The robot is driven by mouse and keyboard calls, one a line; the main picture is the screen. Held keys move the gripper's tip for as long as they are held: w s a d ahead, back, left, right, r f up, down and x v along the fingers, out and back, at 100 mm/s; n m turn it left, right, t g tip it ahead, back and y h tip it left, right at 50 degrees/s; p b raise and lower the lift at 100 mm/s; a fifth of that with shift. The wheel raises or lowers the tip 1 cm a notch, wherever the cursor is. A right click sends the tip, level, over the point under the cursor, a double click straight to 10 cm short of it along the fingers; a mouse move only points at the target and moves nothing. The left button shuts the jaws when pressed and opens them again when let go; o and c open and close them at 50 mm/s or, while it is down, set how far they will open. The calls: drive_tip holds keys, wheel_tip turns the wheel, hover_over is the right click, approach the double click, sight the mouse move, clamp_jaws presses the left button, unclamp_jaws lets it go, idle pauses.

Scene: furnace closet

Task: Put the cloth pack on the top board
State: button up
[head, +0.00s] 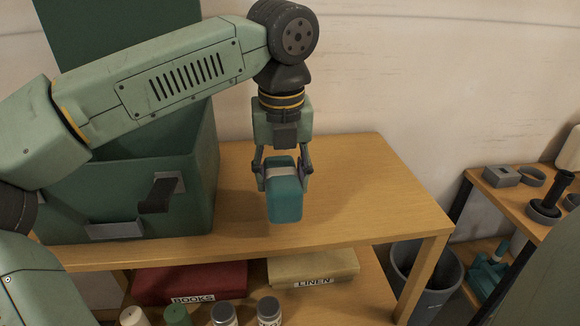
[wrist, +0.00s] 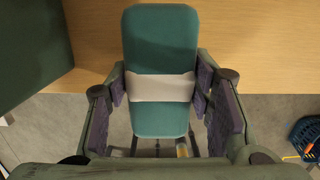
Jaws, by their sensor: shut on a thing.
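The cloth pack is a teal, rounded bundle (head: 285,201) with a pale band around it. My gripper (head: 284,178) is shut on it, with one finger on each side at the band. In the head view the pack hangs at the front part of the wooden top board (head: 360,200); I cannot tell whether it touches the board. In the wrist view the pack (wrist: 160,50) lies between the purple finger pads of my gripper (wrist: 162,95). Its far end is over the board (wrist: 240,40) and its near end is over the grey floor.
A green open box (head: 130,205) stands on the board at the left. The board's right side is clear. Below are a red BOOKS box (head: 190,280), a tan LINEN box (head: 315,267) and several jars. A grey bin (head: 425,270) and another shelf (head: 500,198) stand right.

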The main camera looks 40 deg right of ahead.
sight(294, 160)
drive_tip(key=w+d, duration=0.1)
drive_tip(key=d+p, duration=0.1)
drive_tip(key=d, duration=0.1)
drive_tip(key=w+d, duration=0.1)
drive_tip(key=d, duration=0.1)
drive_tip(key=shift+w+f, duration=0.15)
drive_tip(key=shift+w, duration=0.2)
wheel_tip(294, 160, down, 3)
drive_tip(key=shift+w+d+f+p, duration=0.1)
drive_tip(key=shift+f+p, duration=0.05)
drive_tip(key=shift+p, duration=0.8)
drive_tip(key=shift+f, duration=0.35)
drive_tip(key=o, duration=1.3)
drive_tip(key=shift+r, duration=0.25)
wheel_tip(294, 160, up, 12)
drive_tip(key=s+b, duration=0.1)
drive_tip(key=shift+s+a+f+b, duration=0.15)
drive_tip(key=shift+a+b, duration=0.25)
